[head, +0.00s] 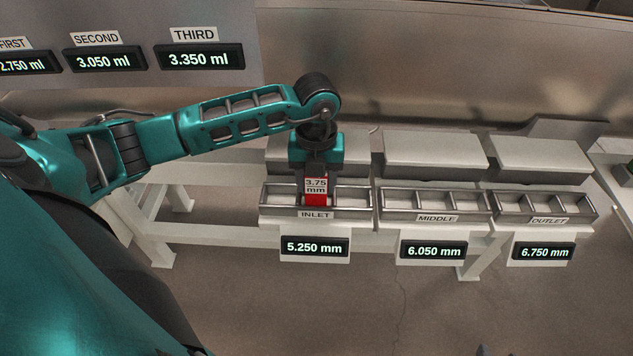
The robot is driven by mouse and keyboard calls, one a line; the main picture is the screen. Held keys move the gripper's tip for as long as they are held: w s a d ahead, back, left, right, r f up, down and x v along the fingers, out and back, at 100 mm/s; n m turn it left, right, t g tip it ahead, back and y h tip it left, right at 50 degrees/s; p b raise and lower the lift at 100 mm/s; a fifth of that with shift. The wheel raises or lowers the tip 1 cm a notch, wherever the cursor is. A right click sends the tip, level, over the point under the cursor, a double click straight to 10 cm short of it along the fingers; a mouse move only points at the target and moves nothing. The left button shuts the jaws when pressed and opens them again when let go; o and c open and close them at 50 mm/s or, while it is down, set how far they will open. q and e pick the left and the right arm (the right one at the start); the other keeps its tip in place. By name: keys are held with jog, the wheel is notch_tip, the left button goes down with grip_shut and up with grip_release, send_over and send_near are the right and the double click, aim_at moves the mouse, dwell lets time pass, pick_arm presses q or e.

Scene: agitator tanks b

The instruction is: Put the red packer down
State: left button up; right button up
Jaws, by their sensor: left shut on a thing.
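My left gripper (317,172) points down over the rack labelled INLET (277,212). It is shut on the red packer (316,199), which carries a white label reading 3.75 mm. The packer is upright, at a middle compartment of the INLET rack. Its lower end is behind the rack's front rail, so I cannot tell whether it touches the bottom. My right gripper is not in view.
The MIDDLE rack (466,217) and the OUTLET rack (584,215) stand to the right with empty-looking compartments. Displays below read 5.250 mm (315,248), 6.050 mm (433,250) and 6.750 mm (543,251). Grey blocks (433,150) stand behind the racks.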

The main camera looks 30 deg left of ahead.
pick_arm(q)
jog(key=shift+f, duration=0.4)
jog(key=shift+f, duration=0.2)
jog(key=o, duration=1.1)
jog(key=shift+r, duration=0.1)
